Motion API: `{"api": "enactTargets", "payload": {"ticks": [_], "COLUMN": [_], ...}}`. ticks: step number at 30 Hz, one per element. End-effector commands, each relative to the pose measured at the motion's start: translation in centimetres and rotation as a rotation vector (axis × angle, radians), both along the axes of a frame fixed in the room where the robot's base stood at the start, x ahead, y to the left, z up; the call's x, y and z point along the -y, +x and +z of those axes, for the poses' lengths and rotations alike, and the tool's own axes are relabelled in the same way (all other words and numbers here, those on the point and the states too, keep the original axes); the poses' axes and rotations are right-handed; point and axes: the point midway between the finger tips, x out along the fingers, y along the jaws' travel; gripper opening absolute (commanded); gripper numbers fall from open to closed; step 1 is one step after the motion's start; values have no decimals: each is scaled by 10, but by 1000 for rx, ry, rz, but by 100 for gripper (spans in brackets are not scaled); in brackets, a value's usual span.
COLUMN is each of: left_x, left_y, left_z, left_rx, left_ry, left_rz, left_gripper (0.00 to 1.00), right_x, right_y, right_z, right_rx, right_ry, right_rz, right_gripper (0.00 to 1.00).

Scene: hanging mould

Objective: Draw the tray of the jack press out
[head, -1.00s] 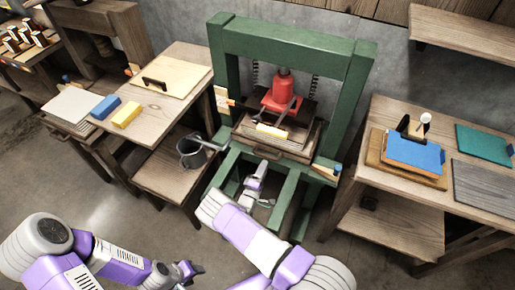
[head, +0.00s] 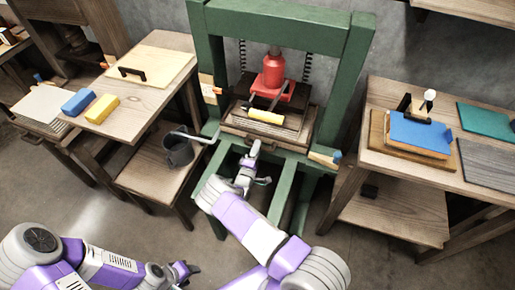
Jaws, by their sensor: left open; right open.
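The jack press has a green frame (head: 280,22) with a red jack (head: 273,70) in its middle. Its wooden tray (head: 290,135) sits low between the posts, under a dark plate (head: 293,94). A pale yellow bar (head: 262,116) lies at the tray's front. My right gripper (head: 254,150) is open, just in front of the tray's front edge; whether it touches the edge I cannot tell. My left gripper (head: 188,270) is open and empty, low over the floor, well away from the press.
A left table holds a blue block (head: 78,102), a yellow block (head: 102,109) and a board with a black handle (head: 132,72). A grey pot (head: 178,150) stands on the lower shelf. The right table holds a blue-topped board (head: 420,134) and flat panels. Floor in front is clear.

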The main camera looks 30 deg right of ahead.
Motion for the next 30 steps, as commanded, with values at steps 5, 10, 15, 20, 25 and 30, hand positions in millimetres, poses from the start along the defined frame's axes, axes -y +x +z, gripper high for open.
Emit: {"api": "enactTargets", "payload": {"ticks": [5,10,15,20,25,30], "left_x": [0,0,0,0,0,0], "left_y": [0,0,0,0,0,0], "left_z": [-3,-2,-2,-2,-2,-3], "left_rx": [0,0,0,0,0,0], "left_ry": [0,0,0,0,0,0], "left_rz": [0,0,0,0,0,0], "left_gripper": [49,49,49,49,49,49], "right_x": [8,8,8,8,8,8], "right_y": [6,7,6,6,6,6], "right_z": [2,2,2,2,2,2], "right_rx": [0,-1,-1,0,0,0], "right_ry": [-1,-1,-1,-1,-1,-1], "right_rz": [0,0,0,0,0,-3], "right_gripper": [41,41,24,0,0,0]}}
